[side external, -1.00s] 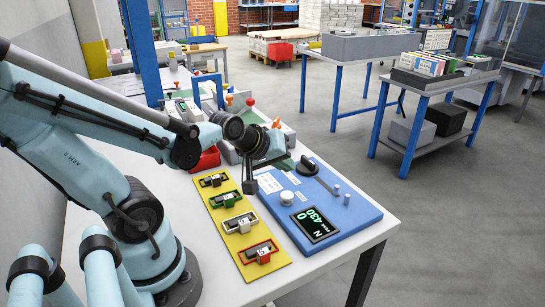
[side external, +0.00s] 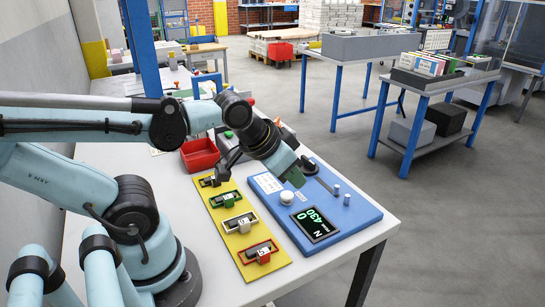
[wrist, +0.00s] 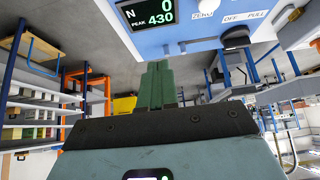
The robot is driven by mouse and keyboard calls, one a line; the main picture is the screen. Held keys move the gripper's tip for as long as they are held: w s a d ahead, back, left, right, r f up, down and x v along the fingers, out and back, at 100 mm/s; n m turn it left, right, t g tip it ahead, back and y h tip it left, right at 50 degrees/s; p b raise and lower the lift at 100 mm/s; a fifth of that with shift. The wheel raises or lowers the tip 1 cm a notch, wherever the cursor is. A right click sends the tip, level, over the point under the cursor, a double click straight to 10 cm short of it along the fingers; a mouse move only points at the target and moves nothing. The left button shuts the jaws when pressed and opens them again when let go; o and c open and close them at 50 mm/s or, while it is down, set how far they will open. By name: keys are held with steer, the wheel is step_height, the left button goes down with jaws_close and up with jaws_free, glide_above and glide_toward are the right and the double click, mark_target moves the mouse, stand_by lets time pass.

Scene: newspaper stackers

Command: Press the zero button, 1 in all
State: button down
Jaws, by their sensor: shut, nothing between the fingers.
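The blue force-gauge panel (side external: 343,222) lies on the white table. A round white button (side external: 287,198) stands on its left part. In the wrist view, the printed ZERO label (wrist: 203,15) shows at the top edge. The panel's dark display (side external: 316,222) reads N 0, peak 430; it also shows in the wrist view (wrist: 148,12). My gripper (side external: 298,180) is shut and empty, its green fingers together, tilted down over the panel just behind the white button in the picture. They look apart from the button, though the exact gap is unclear. The fingers also show in the wrist view (wrist: 157,68).
A red bin (side external: 200,154) stands behind. The table's right edge is close to the panel.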

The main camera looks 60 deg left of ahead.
steer(key=shift+a, duration=0.1)
step_height(320, 180, up, 5)
steer(key=g, duration=0.6)
glide_above(286, 195)
steer(key=s, duration=0.1)
steer(key=shift+d+f, duration=0.2)
steer(key=shift+f, duration=0.1)
steer(key=f, duration=0.9)
steer(key=w+f, duration=0.1)
steer(key=f, duration=0.3)
steer(key=shift+a+f, duration=0.2)
steer(key=shift+f, duration=0.15)
